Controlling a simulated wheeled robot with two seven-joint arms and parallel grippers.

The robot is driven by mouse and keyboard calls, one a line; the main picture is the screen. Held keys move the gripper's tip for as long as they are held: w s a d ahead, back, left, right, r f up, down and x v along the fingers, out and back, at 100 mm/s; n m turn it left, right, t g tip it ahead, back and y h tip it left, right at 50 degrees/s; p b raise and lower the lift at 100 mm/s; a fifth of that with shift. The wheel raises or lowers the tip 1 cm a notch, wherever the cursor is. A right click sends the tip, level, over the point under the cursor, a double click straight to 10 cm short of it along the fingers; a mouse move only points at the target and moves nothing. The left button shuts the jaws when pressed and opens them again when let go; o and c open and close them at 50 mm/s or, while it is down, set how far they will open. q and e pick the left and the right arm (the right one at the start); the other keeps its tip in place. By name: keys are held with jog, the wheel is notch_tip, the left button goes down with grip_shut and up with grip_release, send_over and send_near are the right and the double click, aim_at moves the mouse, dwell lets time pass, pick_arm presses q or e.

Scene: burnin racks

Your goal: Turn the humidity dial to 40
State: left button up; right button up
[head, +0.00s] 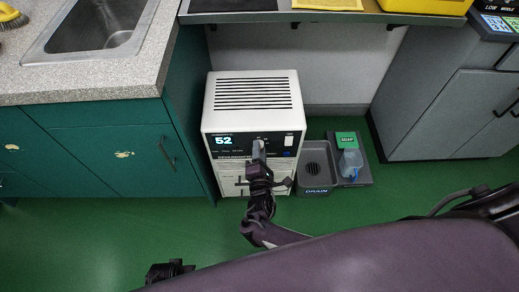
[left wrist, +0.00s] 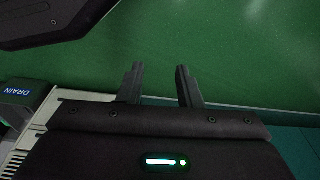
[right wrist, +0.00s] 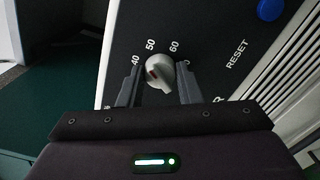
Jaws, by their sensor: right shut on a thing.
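The white dehumidifier (head: 252,91) stands on the floor, its dark front panel showing a lit 52 (head: 223,140). In the right wrist view its grey humidity dial (right wrist: 160,73) has a red mark on its left side, toward the 40 (right wrist: 135,60); the exact setting is hard to tell. The 50, 60 and a partly hidden 70 run around it. My right gripper (right wrist: 158,82) is shut on the dial, a finger at each side. In the head view the right gripper (head: 259,150) hides the dial. My left gripper (left wrist: 158,68) is open and empty above green floor.
A blue button (right wrist: 270,9) marked RESET is beside the dial. Green floor in front is open.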

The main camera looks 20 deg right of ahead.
pick_arm(q)
jog(key=shift+s+a+f+p, duration=0.3)
jog(key=shift+s+f, duration=0.15)
jog(key=shift+f, duration=0.2)
jog(key=shift+s+a+f+p, duration=0.25)
jog(key=shift+s+f, duration=0.2)
jog(key=shift+f, duration=0.15)
pick_arm(e)
jog(key=shift+n, duration=3.5)
jog(key=o, duration=1)
jog(key=shift+c, duration=0.2)
pick_arm(q)
jog(key=shift+s+a+f+p, duration=0.1)
jog(key=shift+s+f+p, duration=0.25)
jog(key=shift+s, duration=0.25)
jog(key=shift+s+a+f+p, duration=0.1)
jog(key=shift+s+f+p, duration=0.2)
jog(key=shift+s, duration=0.25)
pick_arm(e)
jog(key=v, duration=0.7)
jog(key=shift+s+a, duration=0.2)
jog(key=shift+s, duration=0.15)
